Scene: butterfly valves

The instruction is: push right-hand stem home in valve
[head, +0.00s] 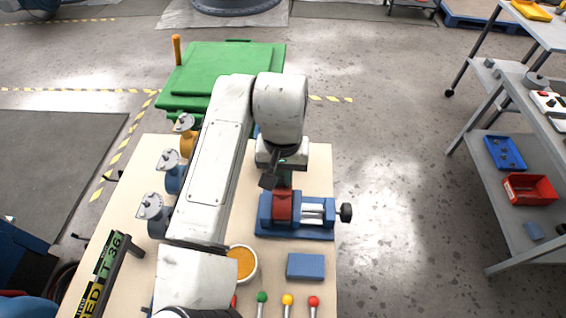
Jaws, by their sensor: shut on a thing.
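A red valve body (282,207) is clamped in a blue vice (296,233) with bright guide rods and a black knob on its right. My gripper (284,184) points down just behind and above the red valve. It is small and dark in the view, and is shut on what I take to be the stem. The stem itself is hidden by my wrist and gripper, so I cannot tell how deep it sits in the valve.
Orange (186,140), blue (172,178) and grey (157,222) valves stand along the table's left side. A cup with orange contents (242,263), a blue block (305,266) and several ball-headed pieces (287,300) lie in front. A green case (225,70) stands behind.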

